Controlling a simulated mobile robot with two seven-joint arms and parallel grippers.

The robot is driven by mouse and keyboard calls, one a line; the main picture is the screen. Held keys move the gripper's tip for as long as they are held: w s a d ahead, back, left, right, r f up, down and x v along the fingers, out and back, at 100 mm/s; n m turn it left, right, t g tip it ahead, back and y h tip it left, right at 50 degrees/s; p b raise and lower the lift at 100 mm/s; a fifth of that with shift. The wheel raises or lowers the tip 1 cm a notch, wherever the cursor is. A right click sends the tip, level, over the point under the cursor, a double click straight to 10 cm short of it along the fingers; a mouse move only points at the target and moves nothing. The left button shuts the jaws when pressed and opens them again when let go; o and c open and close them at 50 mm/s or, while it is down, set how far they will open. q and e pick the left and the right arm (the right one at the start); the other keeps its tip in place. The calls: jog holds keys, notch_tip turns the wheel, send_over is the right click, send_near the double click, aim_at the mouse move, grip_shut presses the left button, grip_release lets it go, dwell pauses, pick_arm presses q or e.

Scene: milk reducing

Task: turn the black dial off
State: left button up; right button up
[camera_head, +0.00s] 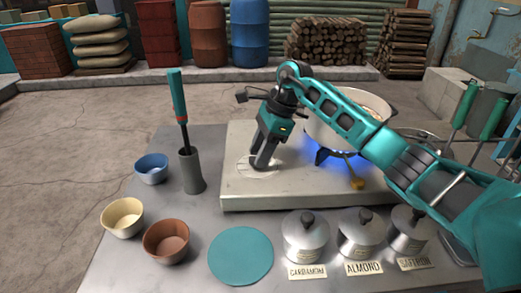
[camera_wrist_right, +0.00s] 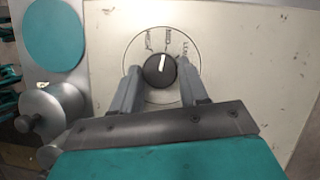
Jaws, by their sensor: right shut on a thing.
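The black dial (camera_wrist_right: 159,72) sits on the cream stove top (camera_wrist_right: 250,60), inside a thin circle with marks along its far side. Its white pointer points almost straight up in the right wrist view, near the middle mark. My right gripper (camera_wrist_right: 158,68) is shut on the dial, one finger on each side. In the head view, my right gripper (camera_head: 259,165) reaches down to the dial's circle, and its fingers hide most of the dial. A blue flame (camera_head: 337,154) burns under the pot (camera_head: 318,130). My left gripper is out of view.
A grey holder (camera_head: 191,172) with a teal-handled tool and several bowls stand on the left. A teal round mat (camera_head: 240,256) and lidded tins labelled cardamom (camera_head: 306,240), almond and saffron line the front. My right arm passes over the stove's right side.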

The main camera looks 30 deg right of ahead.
jog(key=c, duration=0.5)
